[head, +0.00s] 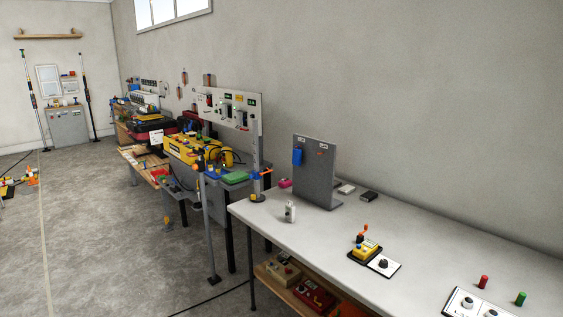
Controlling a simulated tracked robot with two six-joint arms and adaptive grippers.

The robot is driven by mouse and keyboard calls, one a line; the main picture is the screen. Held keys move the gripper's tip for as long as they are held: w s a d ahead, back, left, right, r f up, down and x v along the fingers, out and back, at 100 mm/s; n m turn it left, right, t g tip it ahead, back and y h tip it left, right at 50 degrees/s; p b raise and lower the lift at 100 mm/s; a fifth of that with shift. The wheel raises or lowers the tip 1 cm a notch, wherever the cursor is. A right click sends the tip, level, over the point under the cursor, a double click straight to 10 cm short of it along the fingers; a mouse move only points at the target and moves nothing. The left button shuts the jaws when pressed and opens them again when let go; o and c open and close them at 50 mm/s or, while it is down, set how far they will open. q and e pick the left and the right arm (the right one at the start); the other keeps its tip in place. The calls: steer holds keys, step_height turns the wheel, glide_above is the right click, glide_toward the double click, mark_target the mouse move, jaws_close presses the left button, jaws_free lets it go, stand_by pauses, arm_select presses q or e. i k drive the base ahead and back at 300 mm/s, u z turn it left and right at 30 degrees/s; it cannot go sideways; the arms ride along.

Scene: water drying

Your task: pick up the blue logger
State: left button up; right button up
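A small blue device (297,156), which looks like the blue logger, hangs on the upper left of the front face of a grey upright panel (320,180). A small label sits above it, and another label is at the panel's upper right with nothing hanging there that I can make out. The panel stands on the far part of a white table (420,240). Neither of my grippers is in view.
A white device (290,211) stands left of the panel's foot. A pink item (285,183) and a dark block (369,196) lie near it. A yellow device (366,248), a knob plate (383,265), and red (483,281) and green (520,298) pieces are nearer. A cluttered workbench (190,160) stands beyond.

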mark_target(297, 152)
steer(key=z, duration=0.2)
steer(key=i, duration=0.8)
steer(key=u, duration=0.15)
steer(key=k, duration=1.05)
steer(key=u, duration=0.8)
steer(key=i, duration=2.55)
steer(key=z, duration=0.45)
steer(key=k, duration=0.4)
steer(key=z, duration=0.15)
